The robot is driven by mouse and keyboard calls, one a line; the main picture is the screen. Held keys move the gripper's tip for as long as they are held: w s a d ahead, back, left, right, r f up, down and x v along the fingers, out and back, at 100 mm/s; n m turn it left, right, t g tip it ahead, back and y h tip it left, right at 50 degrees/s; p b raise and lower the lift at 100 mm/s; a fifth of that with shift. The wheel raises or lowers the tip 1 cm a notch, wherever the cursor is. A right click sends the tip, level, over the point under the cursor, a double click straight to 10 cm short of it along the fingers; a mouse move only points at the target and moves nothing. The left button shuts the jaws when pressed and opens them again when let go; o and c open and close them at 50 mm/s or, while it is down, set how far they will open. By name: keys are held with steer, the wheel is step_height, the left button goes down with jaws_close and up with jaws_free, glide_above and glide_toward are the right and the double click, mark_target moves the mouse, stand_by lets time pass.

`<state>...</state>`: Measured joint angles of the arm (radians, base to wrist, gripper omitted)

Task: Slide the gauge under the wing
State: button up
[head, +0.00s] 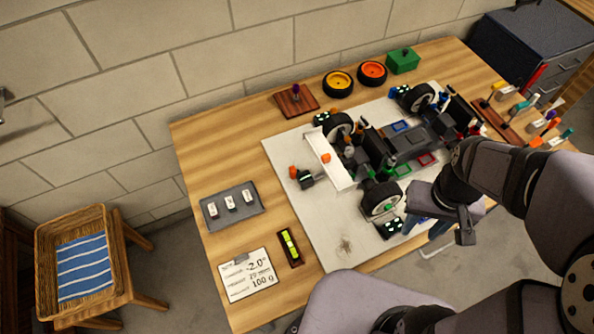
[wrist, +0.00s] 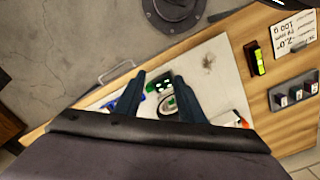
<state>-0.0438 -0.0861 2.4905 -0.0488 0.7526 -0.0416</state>
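The white wing (head: 328,160) is the upright panel across the left end of the racecar (head: 400,140). A small dark block with an orange knob (head: 306,178), which may be the gauge, stands on the white mat just left of the wing, apart from it. A yellow-green bubble level (head: 290,246) lies on the table and also shows in the wrist view (wrist: 254,58). My gripper (head: 425,226) is near the mat's front edge, right of the near wheel. In the wrist view its fingers (wrist: 160,78) are apart with nothing gripped between them.
Wheel pads with green lights (head: 391,228) sit by the tyres. A grey tray of small weights (head: 231,205) and a written card (head: 248,275) lie left. Two loose wheels (head: 338,84) and a green box (head: 403,60) stand behind.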

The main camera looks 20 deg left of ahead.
steer(key=w+a+n+t+h+b, duration=0.1)
steer(key=w+a+n+h+b, duration=0.1)
steer(key=w+a+n, duration=0.3)
steer(key=w+a+f+n+t+h+b, duration=0.1)
steer(key=w+a+n+h, duration=0.1)
steer(key=w+a+n, duration=0.3)
steer(key=w+a+f+n+t+h+b, duration=0.1)
steer(key=w+a+n, duration=0.4)
steer(key=w, duration=0.6)
steer(key=shift+w+a+n+t+h+b, duration=0.2)
steer(key=shift+n+h+b, duration=0.15)
steer(key=shift+n+b, duration=0.15)
steer(key=shift+w+a+n+t+h+b, duration=0.1)
steer(key=shift+n+t+h+b, duration=0.1)
steer(key=shift+n+h+b, duration=0.3)
steer(key=a+n+t+h+b, duration=0.1)
steer(key=a+n+t+b, duration=0.5)
steer(key=a, duration=1.5)
steer(key=s+a+f+n+b, duration=0.1)
steer(key=s+f, duration=0.2)
steer(key=s, duration=0.2)
steer(key=s+a+f+h+b, duration=0.1)
steer(key=s+f, duration=0.3)
steer(key=s, duration=0.1)
steer(key=s+a+f+n+b, duration=0.1)
steer(key=s+a+f, duration=0.1)
steer(key=s, duration=0.3)
steer(key=shift+f+n+h+b, duration=0.25)
steer(key=shift+f+n+b, duration=0.1)
steer(key=shift+f, duration=0.4)
